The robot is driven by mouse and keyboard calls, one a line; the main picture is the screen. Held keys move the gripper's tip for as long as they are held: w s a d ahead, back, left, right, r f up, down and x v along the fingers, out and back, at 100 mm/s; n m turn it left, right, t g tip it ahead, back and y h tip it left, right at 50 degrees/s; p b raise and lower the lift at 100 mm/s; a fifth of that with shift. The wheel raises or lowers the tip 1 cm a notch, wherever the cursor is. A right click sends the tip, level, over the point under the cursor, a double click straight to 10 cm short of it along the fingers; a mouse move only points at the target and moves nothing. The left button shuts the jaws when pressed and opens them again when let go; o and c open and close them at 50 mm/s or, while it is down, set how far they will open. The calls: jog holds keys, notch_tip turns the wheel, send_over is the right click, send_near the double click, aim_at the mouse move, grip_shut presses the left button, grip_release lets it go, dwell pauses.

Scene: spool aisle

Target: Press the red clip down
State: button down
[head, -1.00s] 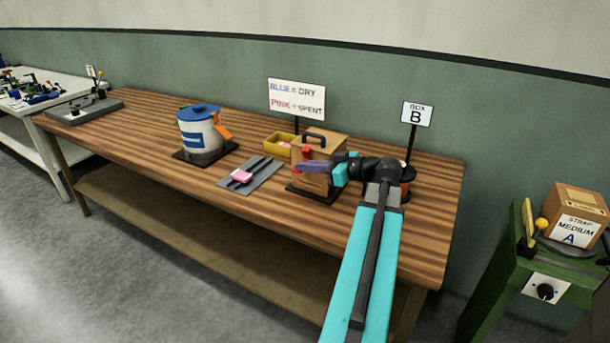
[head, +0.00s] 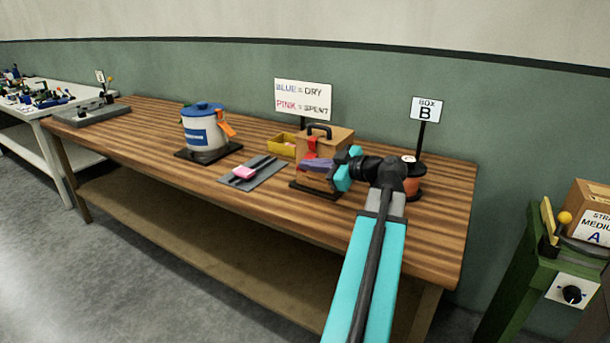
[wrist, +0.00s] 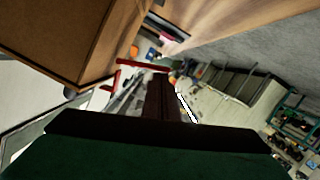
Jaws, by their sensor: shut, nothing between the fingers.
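The red clip (head: 311,147) is on the front of a brown box (head: 338,140) with a dark top handle, on the wooden bench. In the wrist view a red bar (wrist: 143,65) sticks out from the box's side, just beyond my fingertips. My gripper (head: 304,164), with purplish fingers, is shut and empty in front of the box, just below the visible red part. Its fingers hide the clip's lower part in the head view. I cannot tell whether they touch the clip.
A white canister with a blue lid (head: 205,130), a grey tray with a pink piece (head: 243,172) and a yellow bin (head: 283,148) stand to the left. A box B sign (head: 426,108) and an orange-brown pot (head: 413,188) are to the right. The bench's front left is clear.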

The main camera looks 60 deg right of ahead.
jog(key=shift+d+f+n+b, duration=0.1)
jog(key=shift+f+n+b, duration=0.3)
jog(key=shift+b, duration=0.5)
jog(key=shift+r, duration=0.15)
jog(key=s+a+r, duration=0.2)
jog(key=s+r, duration=0.3)
jog(key=s, duration=0.5)
jog(key=shift+r+p, duration=0.25)
jog(key=shift+p, duration=0.2)
jog(key=shift+r, duration=0.1)
